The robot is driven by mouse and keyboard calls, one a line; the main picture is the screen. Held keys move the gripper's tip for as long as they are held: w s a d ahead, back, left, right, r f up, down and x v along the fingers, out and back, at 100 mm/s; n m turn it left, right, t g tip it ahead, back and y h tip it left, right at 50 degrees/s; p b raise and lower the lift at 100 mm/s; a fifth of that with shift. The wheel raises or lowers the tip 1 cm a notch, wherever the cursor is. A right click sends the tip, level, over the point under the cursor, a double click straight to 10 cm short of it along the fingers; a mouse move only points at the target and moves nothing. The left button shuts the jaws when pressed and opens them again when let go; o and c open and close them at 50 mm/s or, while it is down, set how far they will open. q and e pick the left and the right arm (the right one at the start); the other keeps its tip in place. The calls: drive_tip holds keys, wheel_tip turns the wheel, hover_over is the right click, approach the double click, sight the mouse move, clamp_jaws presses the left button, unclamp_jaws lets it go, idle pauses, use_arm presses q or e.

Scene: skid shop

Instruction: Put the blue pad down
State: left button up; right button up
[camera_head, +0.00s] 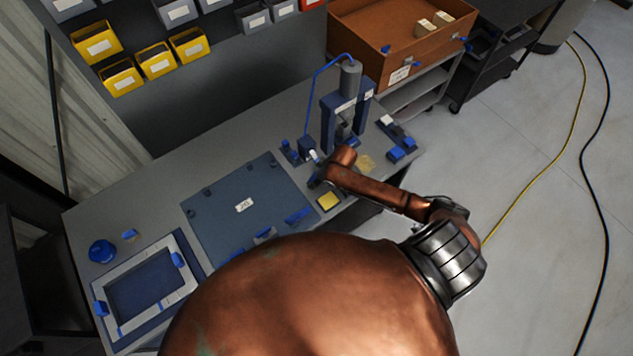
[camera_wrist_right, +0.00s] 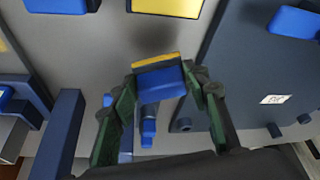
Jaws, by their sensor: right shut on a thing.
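My right gripper (camera_wrist_right: 163,82) is shut on the blue pad (camera_wrist_right: 160,84), a small blue block with a yellow strip along its far edge. The green fingers grip it from both sides, above the grey bench. In the head view my right gripper (camera_head: 317,178) is between the press and the dark blue board, and the pad there is too small and covered to make out. My left gripper is not in view.
A yellow-topped block (camera_head: 328,201) lies close to my right gripper. The press (camera_head: 347,105) stands behind it. The labelled board (camera_head: 225,225) is left of it, with a framed tray (camera_head: 115,308) further left. Bare bench (camera_head: 155,190) shows at the back left.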

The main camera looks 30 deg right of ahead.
drive_tip(key=shift+w+f, duration=0.15)
drive_tip(key=shift+f, duration=1.55)
drive_tip(key=o, duration=1.1)
drive_tip(key=shift+f, duration=0.15)
drive_tip(key=v, duration=1.2)
